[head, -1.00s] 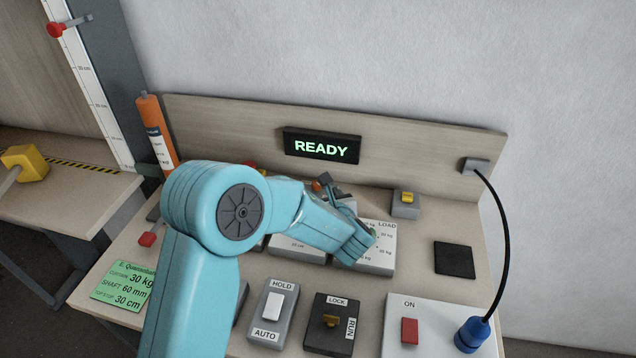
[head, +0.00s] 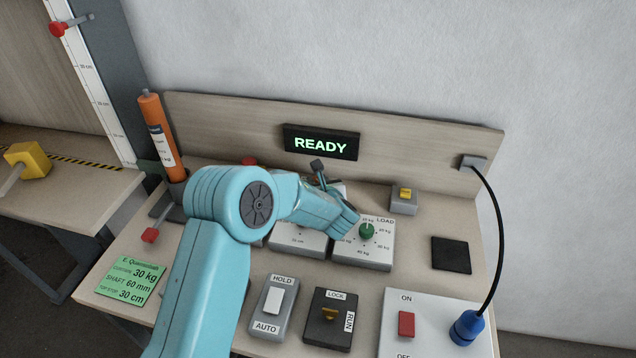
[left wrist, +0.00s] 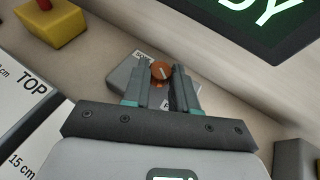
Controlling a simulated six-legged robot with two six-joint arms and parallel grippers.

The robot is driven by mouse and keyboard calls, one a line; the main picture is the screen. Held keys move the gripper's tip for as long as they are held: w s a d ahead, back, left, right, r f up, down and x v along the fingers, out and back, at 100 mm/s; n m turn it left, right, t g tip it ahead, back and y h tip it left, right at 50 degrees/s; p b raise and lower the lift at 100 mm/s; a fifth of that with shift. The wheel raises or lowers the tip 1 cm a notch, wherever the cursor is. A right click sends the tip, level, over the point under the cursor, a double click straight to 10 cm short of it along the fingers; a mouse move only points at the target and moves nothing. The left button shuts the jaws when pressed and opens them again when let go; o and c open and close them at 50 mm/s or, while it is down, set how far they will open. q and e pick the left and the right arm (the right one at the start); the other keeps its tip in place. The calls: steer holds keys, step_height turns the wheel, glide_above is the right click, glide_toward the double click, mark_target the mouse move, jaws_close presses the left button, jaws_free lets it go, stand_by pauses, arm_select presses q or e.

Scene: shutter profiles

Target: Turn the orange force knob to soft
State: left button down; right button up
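The orange force knob (left wrist: 160,71) shows in the left wrist view on a small grey box (left wrist: 122,72), with a pale pointer line on its face. Labels beside it are partly hidden; one seems to read SOFT. My left gripper (left wrist: 163,76) is open, its two grey fingers apart with the knob at the gap between their tips. I cannot tell whether they touch it. In the head view the left gripper (head: 318,168) is at the back of the desk below the READY display, and my arm hides the knob. My right gripper is not in view.
The READY display (head: 321,143) stands on the back panel behind the gripper. The LOAD box with its green knob (head: 366,231) sits just right of my arm. A yellow-button box (head: 403,197) is further right. An orange cylinder (head: 160,136) stands at the left.

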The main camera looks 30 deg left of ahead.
arm_select(q)
steer(key=shift+w+d+f+n+g+y+b, duration=0.1)
steer(key=shift+n+g+y+b, duration=0.3)
steer(key=shift+n, duration=0.15)
steer(key=shift+w+d+n+g+y+b, duration=0.1)
steer(key=shift+n+g+y+b, duration=0.25)
steer(key=shift+n, duration=0.2)
steer(key=shift+w+d+n+g+y, duration=0.1)
steer(key=shift+n+g+y, duration=0.55)
steer(key=shift+n+g, duration=0.2)
steer(key=shift+w+n+g+y+b, duration=0.15)
steer(key=shift+n+g+y+b, duration=0.2)
steer(key=shift+n+g, duration=0.65)
steer(key=shift+w+n+g+y+b, duration=0.15)
steer(key=shift+n+g+y, duration=0.3)
steer(key=shift+n+g, duration=0.55)
steer(key=shift+g, duration=0.4)
steer(key=c, duration=0.9)
jaws_free()
steer(key=shift+d, duration=0.15)
